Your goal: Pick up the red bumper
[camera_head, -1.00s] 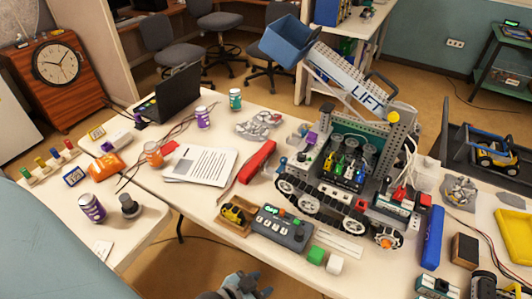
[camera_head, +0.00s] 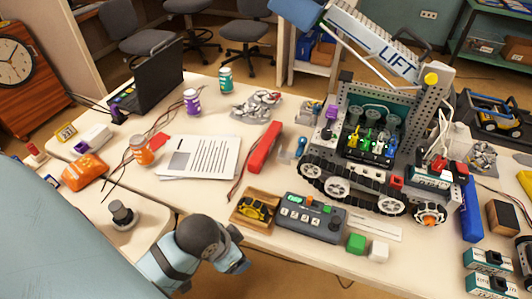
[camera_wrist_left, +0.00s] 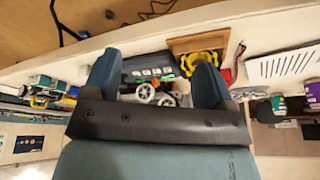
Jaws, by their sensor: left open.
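The red bumper (camera_head: 264,147) is a long red bar lying on the table, between the white printed sheets and the tracked robot. My left gripper (camera_head: 236,252) is at the table's front edge, below the wooden tray and apart from the bumper. In the left wrist view its two fingers (camera_wrist_left: 156,80) are spread, with nothing held between them. The control box and the tray show beyond them. A small red patch beside the tray in that view may be the bumper's end; most of it is hidden. My right gripper is in neither view.
A wooden tray (camera_head: 235,214) with a yellow part and a grey control box (camera_head: 310,218) stand between my gripper and the bumper. The tracked LIFT robot (camera_head: 370,150) is right of it. Paper sheets (camera_head: 203,156) lie left. Thin wires run beside the bumper.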

